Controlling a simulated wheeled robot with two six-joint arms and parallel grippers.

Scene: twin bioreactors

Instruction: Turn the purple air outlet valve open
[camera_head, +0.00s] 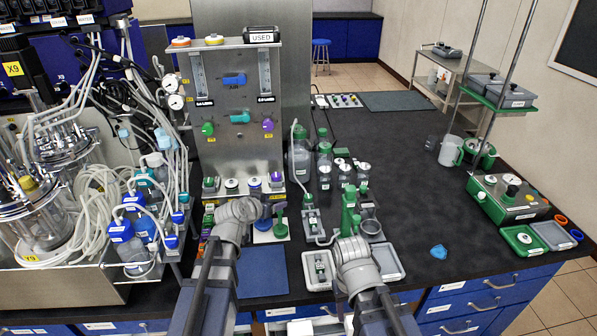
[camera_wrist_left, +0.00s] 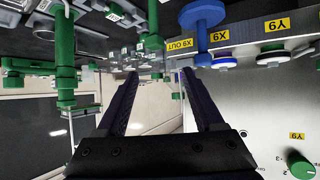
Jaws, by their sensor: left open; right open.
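A purple valve knob (camera_head: 268,126) sits on the right side of the steel panel, above a small yellow label. That view looks upside down and shows a blue fitting (camera_wrist_left: 203,18) near a yellow X9 OUT label. My right gripper (camera_head: 352,238) is over the bench; its wrist hides the fingers.
Green and blue knobs (camera_head: 207,128) (camera_head: 234,80) share the panel. Tubing and blue-capped bottles (camera_head: 121,230) crowd the left. Green fittings and grey trays (camera_head: 388,262) stand near my right arm. The dark bench (camera_head: 420,170) is mostly clear to the right.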

